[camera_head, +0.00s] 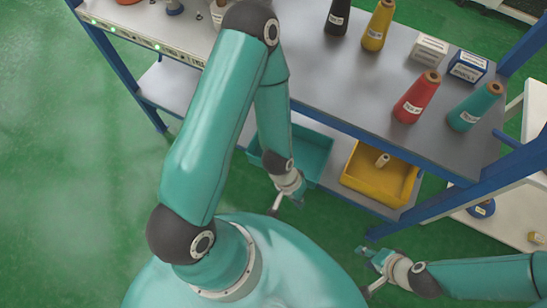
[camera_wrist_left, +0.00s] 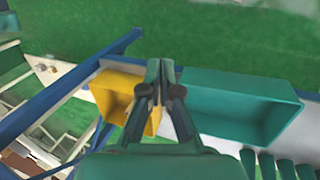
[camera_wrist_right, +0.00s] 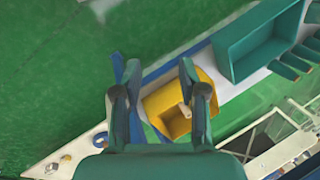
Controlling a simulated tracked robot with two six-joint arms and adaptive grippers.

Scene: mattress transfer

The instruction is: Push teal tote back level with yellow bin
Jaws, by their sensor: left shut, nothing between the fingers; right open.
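The teal tote (camera_head: 314,150) sits on the lower shelf, partly hidden behind my left arm. The yellow bin (camera_head: 404,186) stands to its right and holds a small cone. In the head view the tote's front seems to stick out nearer to me than the bin's front. My left gripper (camera_head: 286,200) is shut and empty by the tote's near side; contact cannot be told. In the left wrist view its fingers (camera_wrist_left: 160,72) overlap the yellow bin (camera_wrist_left: 112,92), with the teal tote (camera_wrist_left: 235,85) to the right. My right gripper (camera_head: 367,268) is open and empty, short of the bin.
The upper tabletop (camera_head: 340,80) overhangs the shelf and holds several cones and two small boxes. A blue post (camera_head: 425,212) stands right of the bin. A white surface (camera_head: 500,220) with spools lies at the right. Green floor is clear at the left.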

